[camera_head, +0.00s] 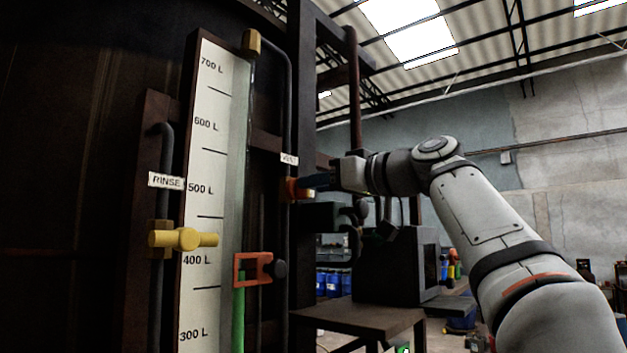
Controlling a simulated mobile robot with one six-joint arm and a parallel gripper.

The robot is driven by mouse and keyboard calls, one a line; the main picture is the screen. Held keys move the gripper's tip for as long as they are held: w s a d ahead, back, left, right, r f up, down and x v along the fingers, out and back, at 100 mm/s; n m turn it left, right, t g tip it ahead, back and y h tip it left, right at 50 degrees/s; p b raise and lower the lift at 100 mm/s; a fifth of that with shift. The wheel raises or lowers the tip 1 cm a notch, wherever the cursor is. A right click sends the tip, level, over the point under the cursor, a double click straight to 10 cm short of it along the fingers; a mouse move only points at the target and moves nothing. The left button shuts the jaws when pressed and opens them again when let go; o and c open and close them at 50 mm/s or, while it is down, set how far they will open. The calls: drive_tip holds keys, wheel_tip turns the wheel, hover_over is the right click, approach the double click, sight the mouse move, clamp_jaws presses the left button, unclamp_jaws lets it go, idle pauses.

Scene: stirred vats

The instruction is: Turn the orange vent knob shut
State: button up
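The orange vent knob (292,189) sits on a dark vertical pipe just below a white label that seems to read VENT (289,159). My gripper (308,186) reaches in from the right, level with the knob. Its fingertips are at the knob's right side and overlap it in the picture. The fingers are small and dark here, so I cannot tell whether they are closed on the knob or only beside it. The knob's right part is hidden by the fingertips.
Left of the knob stands a white level gauge (207,170) marked in litres. A yellow rinse valve handle (183,239) and an orange bracket with a black knob (259,269) stick out nearby. A dark bench (362,316) with a dark machine stands below my arm.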

drive_tip(key=shift+x, duration=1.15)
